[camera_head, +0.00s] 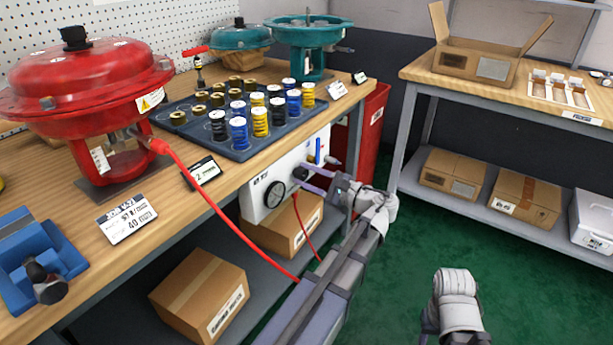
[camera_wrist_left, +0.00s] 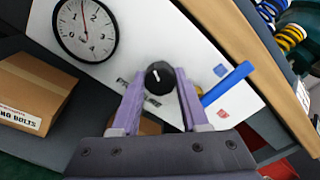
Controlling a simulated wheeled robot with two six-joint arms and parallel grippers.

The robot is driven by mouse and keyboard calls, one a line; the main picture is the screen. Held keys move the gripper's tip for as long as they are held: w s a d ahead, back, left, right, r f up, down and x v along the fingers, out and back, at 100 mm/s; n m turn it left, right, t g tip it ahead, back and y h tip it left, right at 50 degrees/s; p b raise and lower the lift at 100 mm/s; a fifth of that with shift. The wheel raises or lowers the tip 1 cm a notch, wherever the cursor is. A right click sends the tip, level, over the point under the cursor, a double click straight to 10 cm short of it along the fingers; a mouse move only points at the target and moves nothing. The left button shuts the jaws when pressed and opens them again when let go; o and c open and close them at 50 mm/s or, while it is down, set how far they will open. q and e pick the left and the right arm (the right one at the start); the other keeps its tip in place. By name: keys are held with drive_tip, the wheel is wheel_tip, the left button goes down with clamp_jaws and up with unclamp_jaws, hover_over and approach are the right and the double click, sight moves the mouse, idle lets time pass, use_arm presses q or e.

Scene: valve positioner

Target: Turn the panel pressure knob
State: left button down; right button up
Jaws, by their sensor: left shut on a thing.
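The white control panel (camera_head: 257,190) hangs at the front edge of the workbench, with a round pressure gauge (camera_head: 274,194) on its face. In the left wrist view the gauge (camera_wrist_left: 85,28) has its needle pointing up near 2. The black panel pressure knob (camera_wrist_left: 159,77) has a white mark and sits between the purple fingers of my left gripper (camera_wrist_left: 160,100). The left gripper also shows at the panel in the head view (camera_head: 310,181), shut on the knob. My right arm's end shows at the lower right; its fingers are not visible.
A blue lever (camera_wrist_left: 228,82) sticks out beside the knob. A red hose (camera_head: 205,195) runs from the red actuator (camera_head: 85,85) down past the panel. A tray of springs (camera_head: 240,150) stands above. Cardboard boxes (camera_head: 203,297) sit below. Green floor is clear at right.

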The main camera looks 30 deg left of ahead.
use_arm(q)
drive_tip(key=shift+c, duration=2)
unclamp_jaws()
drive_tip(key=shift+d, duration=0.15)
drive_tip(key=d, duration=0.7)
drive_tip(key=shift+s+d, duration=0.3)
drive_tip(key=shift+f, duration=0.1)
